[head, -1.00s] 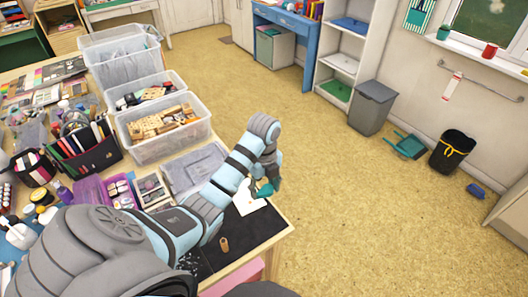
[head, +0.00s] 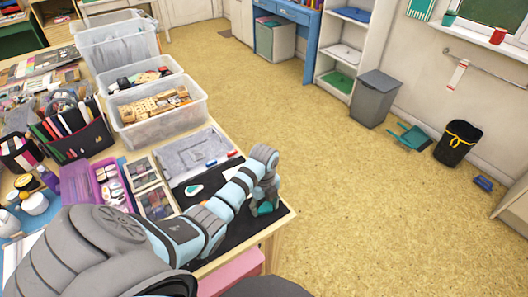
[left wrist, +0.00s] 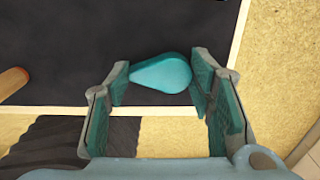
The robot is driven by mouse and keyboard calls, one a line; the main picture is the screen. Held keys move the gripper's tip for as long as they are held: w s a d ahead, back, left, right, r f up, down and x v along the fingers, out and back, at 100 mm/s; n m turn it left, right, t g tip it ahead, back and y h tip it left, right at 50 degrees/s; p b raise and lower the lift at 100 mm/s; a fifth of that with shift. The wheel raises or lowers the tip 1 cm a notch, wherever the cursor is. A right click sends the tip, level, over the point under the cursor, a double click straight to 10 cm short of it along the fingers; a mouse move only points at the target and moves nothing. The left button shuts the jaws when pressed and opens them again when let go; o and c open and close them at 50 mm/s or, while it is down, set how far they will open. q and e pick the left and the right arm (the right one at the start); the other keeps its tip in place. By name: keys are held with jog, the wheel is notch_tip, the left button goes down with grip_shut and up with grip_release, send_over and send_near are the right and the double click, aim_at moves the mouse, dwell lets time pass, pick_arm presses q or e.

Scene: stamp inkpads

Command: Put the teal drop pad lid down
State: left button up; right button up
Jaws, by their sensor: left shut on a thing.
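The teal drop pad lid (left wrist: 162,73) shows in the left wrist view as a smooth teardrop with its point to the left. My left gripper (left wrist: 158,80) is shut on it, one finger at the point and one at the round end. In the head view this gripper (head: 264,209) is low at the right end of the black mat (head: 232,240). I cannot tell whether the lid touches the mat. A white drop-shaped piece with a dark teal middle (head: 195,190) lies on the mat to the left of my forearm. My right gripper is not in view.
A brown wooden piece (left wrist: 12,80) lies on the mat at the left of the wrist view. The table edge (left wrist: 50,110) is close to the gripper. A grey-lidded tray (head: 195,152) and a clear bin of wooden stamps (head: 155,108) stand behind.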

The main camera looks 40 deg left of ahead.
aim_at(264, 207)
pick_arm(q)
jog(key=o, duration=0.7)
notch_tip(264, 207, up, 12)
jog(key=p, duration=0.3)
jog(key=shift+r, duration=0.15)
